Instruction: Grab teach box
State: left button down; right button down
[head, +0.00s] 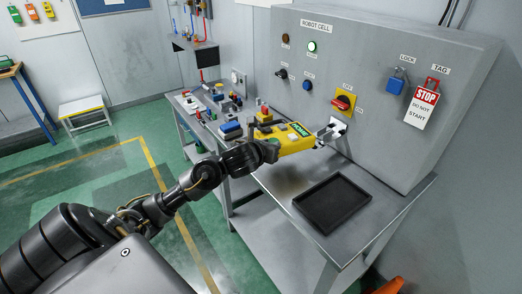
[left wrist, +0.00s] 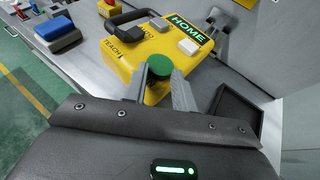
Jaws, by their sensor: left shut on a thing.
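In the left wrist view the teach box (left wrist: 130,68) shows a black handle, a HOME label, TEACH lettering and a green-topped knob (left wrist: 160,67). My left gripper (head: 268,151) reaches it from the left. In the left wrist view the two grey fingers of my left gripper (left wrist: 160,88) stand either side of the knob and are shut on it. Whether the box touches the bench is unclear. My right gripper is not in view.
An empty black tray (head: 332,203) lies on the bench to the right. The ROBOT CELL panel (head: 375,60) carries a red-and-yellow switch (head: 343,102), a blue lock (head: 396,80) and a STOP tag (head: 422,104). Several small parts crowd the bench's far left. A metal bracket (head: 331,132) is near the box.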

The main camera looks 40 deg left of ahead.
pick_arm(q)
jog(key=s+d+r, duration=0.1)
jog(key=d+r, duration=0.2)
jog(key=d, duration=0.4)
jog(key=shift+d+b, duration=0.25)
jog(key=shift+b, duration=0.15)
jog(key=shift+s, duration=0.1)
jog(key=shift+c, duration=2.2)
grip_release()
jog(key=shift+r, duration=0.1)
